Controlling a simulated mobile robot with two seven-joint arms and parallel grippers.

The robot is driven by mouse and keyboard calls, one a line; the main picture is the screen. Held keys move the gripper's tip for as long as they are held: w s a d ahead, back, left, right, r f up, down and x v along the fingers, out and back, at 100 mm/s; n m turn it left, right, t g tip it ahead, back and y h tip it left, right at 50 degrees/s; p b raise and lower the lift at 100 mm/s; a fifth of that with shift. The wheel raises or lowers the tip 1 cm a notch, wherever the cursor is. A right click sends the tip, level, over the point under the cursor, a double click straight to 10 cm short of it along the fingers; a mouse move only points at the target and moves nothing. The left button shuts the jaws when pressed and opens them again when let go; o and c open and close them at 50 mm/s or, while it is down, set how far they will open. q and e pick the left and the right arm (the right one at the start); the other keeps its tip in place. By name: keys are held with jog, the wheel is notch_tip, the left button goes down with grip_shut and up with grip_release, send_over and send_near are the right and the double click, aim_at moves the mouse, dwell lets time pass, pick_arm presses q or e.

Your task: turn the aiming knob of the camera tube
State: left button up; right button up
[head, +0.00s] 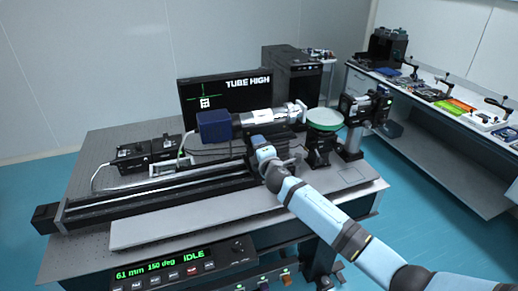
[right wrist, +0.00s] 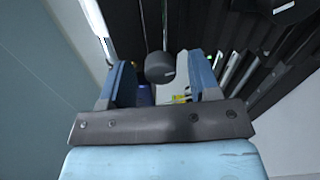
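The camera tube (head: 250,118) is a silvery cylinder with a dark blue block (head: 213,126) on its left end, lying across the stage above the rail. My right gripper (head: 259,144) reaches up to the near side of the stage, just below the tube. In the right wrist view its two blue fingers stand apart. A round dark knob (right wrist: 160,67), apparently the aiming knob, shows between the fingertips, with a gap on each side. Whether it lies fully within their depth is unclear. In the head view the gripper and arm hide the knob. My left gripper is not in view.
The monitor (head: 226,98) behind the tube reads "TUBE HIGH". The front panel (head: 180,268) reads "61 mm 150 deg IDLE". A long black rail (head: 150,192) runs left. A round pale-green-topped part (head: 325,117) stands right of the tube. A side bench (head: 450,105) holds several devices.

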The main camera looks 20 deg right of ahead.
jog(key=s+b, duration=0.2)
jog(key=s, duration=1.2)
jog(key=shift+d, duration=0.25)
jog(key=shift+w, duration=0.1)
jog(key=s+a+f+m+g+y, duration=0.1)
jog(key=s+a+f+m+g, duration=0.1)
jog(key=s+f+m, duration=0.6)
jog(key=s+a+f+m+g+y, duration=0.1)
jog(key=s+f+m+g, duration=0.4)
jog(key=s+f, duration=1.2)
jog(key=s+m, duration=0.4)
jog(key=s, duration=0.3)
jog(key=shift+s+a+y, duration=0.3)
jog(key=shift+a, duration=0.1)
